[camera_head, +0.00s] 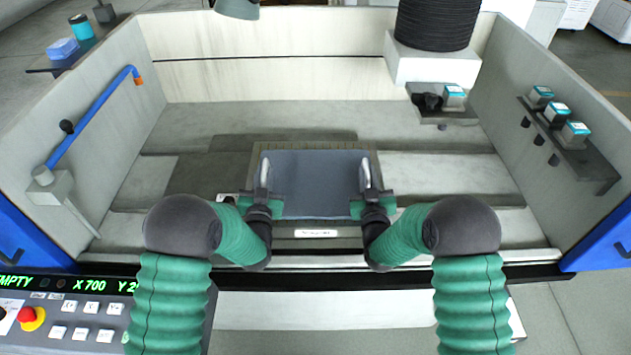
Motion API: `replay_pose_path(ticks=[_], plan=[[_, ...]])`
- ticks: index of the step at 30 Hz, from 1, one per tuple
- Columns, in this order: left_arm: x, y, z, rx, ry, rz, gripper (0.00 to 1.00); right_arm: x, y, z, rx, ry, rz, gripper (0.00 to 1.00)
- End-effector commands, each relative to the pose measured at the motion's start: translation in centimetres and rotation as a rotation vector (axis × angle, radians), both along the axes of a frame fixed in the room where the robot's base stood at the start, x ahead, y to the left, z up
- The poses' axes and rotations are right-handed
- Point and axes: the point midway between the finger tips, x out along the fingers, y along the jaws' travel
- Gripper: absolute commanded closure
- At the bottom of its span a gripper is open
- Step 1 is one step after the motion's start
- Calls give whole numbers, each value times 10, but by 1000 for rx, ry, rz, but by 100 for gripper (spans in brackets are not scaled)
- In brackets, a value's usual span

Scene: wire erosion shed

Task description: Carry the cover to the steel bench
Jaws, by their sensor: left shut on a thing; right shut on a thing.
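The cover looks like a flat blue-grey panel (314,182) in the middle of the machine's open tank. My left gripper (263,180) is shut on its left edge, near a metal handle-like part. My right gripper (366,180) is shut on its right edge in the same way. The panel lies over a darker ribbed frame (318,147), whose rim shows behind it. I cannot tell whether the panel rests on that frame or hangs just above it. No steel bench is clearly seen in this view.
The tank has pale side walls (567,140) and a front edge (500,272) under my arms. A blue pipe (92,115) is on the left wall. A shelf with small boxes (570,145) is on the right. A control panel (70,325) stands at front left.

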Motion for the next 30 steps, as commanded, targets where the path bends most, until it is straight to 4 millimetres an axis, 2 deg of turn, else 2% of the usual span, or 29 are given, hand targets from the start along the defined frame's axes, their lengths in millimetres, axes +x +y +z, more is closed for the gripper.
replay_pose_path(ticks=[1,9,14,17,25,30], plan=[[2,3,4,2,-11,6,100,-2,0,-6,-3,14,2,100],[2,4,4,2,-12,7,100,-2,0,-7,-3,16,3,100],[2,4,9,2,-17,7,100,-2,0,-1,-3,11,2,100],[2,4,17,2,-15,7,100,-2,0,7,-3,11,2,100],[0,3,50,2,-12,6,100,-2,-1,44,-3,2,1,100],[0,3,56,2,-10,6,100,-1,-1,52,-3,0,-1,100]])
